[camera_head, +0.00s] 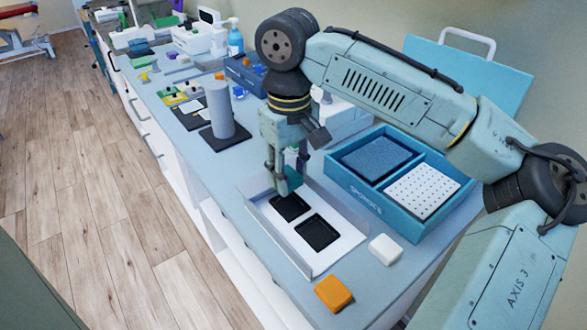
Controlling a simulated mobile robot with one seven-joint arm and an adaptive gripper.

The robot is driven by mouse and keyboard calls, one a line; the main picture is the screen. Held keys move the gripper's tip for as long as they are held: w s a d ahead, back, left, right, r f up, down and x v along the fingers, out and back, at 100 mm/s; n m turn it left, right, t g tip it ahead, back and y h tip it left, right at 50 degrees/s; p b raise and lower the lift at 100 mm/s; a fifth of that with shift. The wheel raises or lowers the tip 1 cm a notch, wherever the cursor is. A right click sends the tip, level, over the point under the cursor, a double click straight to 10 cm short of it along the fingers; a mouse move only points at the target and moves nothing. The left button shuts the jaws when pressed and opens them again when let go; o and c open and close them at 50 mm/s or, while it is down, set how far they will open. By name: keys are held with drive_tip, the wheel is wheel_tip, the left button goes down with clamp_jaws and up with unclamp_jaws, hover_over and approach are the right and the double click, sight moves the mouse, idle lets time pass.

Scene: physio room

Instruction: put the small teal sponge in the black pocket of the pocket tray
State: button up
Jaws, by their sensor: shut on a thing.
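My gripper (286,183) is shut on the small teal sponge (294,179). It holds the sponge above the far end of the white pocket tray (265,222). The fingers cover part of the sponge. The tray lies on the counter and has two dark, square pockets, both looking black. The far pocket (290,208) is just below and in front of the sponge, and its far edge is partly hidden by the gripper. The near pocket (317,234) is in full view. Both look empty. I cannot tell the exact gap between sponge and tray.
A blue box (355,205) with a dark blue sponge (376,158) and a white dotted block (422,190) stands right of the tray. A white block (385,249) and an orange sponge (333,293) lie nearer. A grey cylinder (220,110) stands behind left.

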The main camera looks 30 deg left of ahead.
drive_tip(key=b, duration=0.4)
hover_over(292, 209)
drive_tip(key=f, duration=0.4)
drive_tip(key=shift+a+f, duration=0.2)
drive_tip(key=shift+f, duration=0.65)
drive_tip(key=shift+d+r+p, duration=0.1)
drive_tip(key=shift+d+p, duration=0.05)
drive_tip(key=shift+p, duration=0.55)
drive_tip(key=shift+f, duration=0.3)
idle(1.0)
drive_tip(key=o, duration=1.1)
drive_tip(key=o, duration=0.5)
